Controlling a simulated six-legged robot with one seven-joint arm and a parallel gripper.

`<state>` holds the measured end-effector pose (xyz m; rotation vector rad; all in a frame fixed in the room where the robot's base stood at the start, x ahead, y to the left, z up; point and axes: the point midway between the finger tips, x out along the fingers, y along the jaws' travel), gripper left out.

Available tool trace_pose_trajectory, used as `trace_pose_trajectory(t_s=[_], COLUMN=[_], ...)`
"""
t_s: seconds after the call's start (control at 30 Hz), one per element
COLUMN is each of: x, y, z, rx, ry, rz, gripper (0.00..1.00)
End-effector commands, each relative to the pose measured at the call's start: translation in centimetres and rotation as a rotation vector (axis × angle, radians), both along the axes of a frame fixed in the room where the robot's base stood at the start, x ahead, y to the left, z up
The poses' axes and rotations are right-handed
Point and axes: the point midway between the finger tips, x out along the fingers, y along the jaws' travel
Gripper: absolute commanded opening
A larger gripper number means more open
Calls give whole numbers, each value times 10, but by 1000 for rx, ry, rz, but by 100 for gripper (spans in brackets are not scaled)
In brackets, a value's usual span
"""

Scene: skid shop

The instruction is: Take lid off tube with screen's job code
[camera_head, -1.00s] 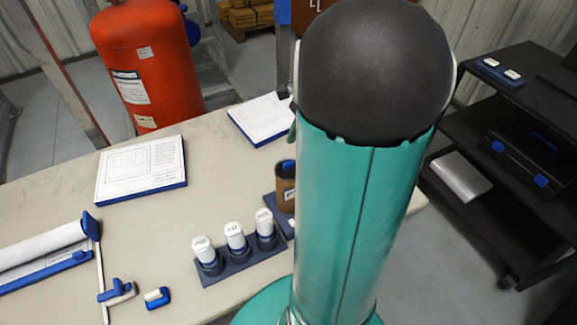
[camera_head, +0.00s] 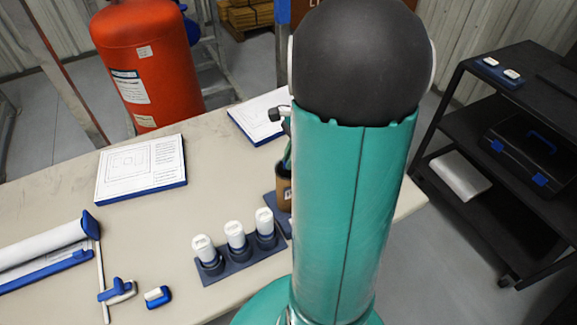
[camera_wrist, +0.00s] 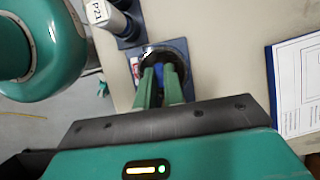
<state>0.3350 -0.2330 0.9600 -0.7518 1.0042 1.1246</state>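Three white-topped tubes (camera_head: 236,238) stand upright in a dark blue rack (camera_head: 222,274) on the table. Their top markings are too small to read in the head view. In the wrist view, one tube (camera_wrist: 101,10) at the top edge carries a label that seems to read P21. My gripper (camera_wrist: 158,72) points at a round dark cup, its two green fingers over or inside the mouth. Something blue shows beside and between the fingertips; whether they touch it is unclear. The brown cup (camera_head: 283,190) stands right of the rack, partly behind my arm. No screen is visible.
Papers on a blue-edged board (camera_head: 140,168) lie at the table's back left, another board (camera_head: 262,113) farther right. Small blue-and-white items (camera_head: 157,297) lie at the front. A red cylinder (camera_head: 147,60) stands behind. A black shelf cart (camera_head: 500,150) stands right, beyond a floor gap.

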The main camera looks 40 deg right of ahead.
Motion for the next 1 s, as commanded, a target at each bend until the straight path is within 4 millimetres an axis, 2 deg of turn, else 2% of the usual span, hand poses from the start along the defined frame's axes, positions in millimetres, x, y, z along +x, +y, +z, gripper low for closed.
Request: trace_pose_trajectory(t_s=[0.27,0.47,0.6,0.67,0.93,1.0], x=[0,0,1,-6,-40,-53], y=[0,0,0,6,36,47], z=[1,13,34,42,96,101], rx=[0,-1,-3,-2,-4,-1], ry=[0,-3,-4,-3,-6,-4], rz=[0,1,1,2,0,3], gripper=[0,0,0,0,0,0])
